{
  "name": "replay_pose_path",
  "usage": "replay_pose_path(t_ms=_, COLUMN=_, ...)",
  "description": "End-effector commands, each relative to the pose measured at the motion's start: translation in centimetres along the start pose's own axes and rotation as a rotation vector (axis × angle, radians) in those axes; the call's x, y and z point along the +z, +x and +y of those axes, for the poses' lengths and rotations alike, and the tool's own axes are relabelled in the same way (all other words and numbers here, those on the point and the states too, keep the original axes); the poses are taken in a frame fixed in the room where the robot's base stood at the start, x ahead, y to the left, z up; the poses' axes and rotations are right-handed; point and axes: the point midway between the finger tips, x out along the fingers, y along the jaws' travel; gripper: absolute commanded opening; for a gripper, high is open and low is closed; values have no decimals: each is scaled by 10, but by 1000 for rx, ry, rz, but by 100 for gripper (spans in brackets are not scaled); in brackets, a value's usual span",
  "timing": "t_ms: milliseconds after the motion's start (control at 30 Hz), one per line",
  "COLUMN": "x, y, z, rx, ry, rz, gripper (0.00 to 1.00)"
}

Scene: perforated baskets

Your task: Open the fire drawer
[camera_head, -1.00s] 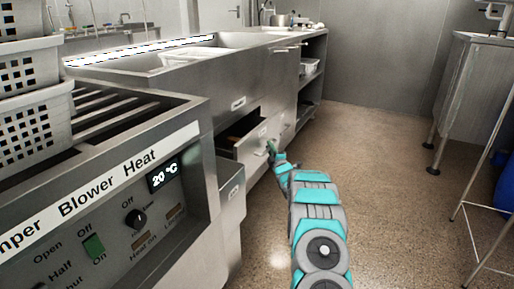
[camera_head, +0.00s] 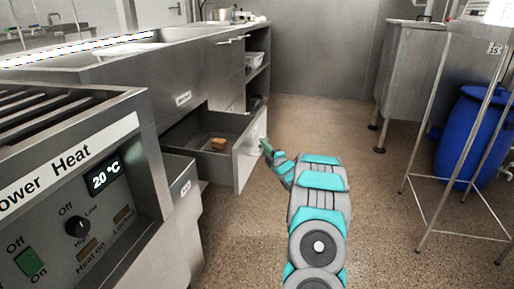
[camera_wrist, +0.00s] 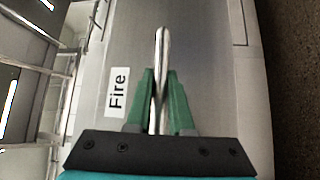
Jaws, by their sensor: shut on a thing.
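The fire drawer (camera_head: 247,155) is pulled well out of the steel counter, and its inside shows. In the wrist view, its grey front (camera_wrist: 205,70) bears a white label reading "Fire" (camera_wrist: 117,92), sideways. My gripper (camera_wrist: 159,85) has its green fingers shut on the thin metal handle (camera_wrist: 161,45), one finger on each side. In the head view, my gripper (camera_head: 267,148) is at the outer face of the drawer front; the handle is hard to make out there. A small orange-brown block (camera_head: 219,143) lies in the drawer.
A control panel reading 20 °C (camera_head: 103,177) stands near left. Another drawer front (camera_head: 182,187) is close to the fire drawer. A steel-legged stand (camera_head: 428,178) and a blue barrel (camera_head: 470,135) are at right. The floor between is clear.

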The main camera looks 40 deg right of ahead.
Motion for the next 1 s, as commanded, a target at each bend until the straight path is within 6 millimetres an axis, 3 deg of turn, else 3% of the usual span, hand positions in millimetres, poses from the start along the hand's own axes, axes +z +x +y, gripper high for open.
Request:
replay_pose_path(t_ms=367, x=7, y=-3, z=3, rx=4, ry=1, rz=-12, gripper=0)
replay_pose_path(t_ms=400, x=7, y=-3, z=3, rx=4, ry=1, rz=-12, gripper=21)
replay_pose_path(t_ms=633, x=5, y=-2, z=2, rx=3, ry=0, rz=-7, gripper=47)
replay_pose_path(t_ms=1000, x=4, y=-6, z=2, rx=1, ry=0, rz=-5, gripper=50)
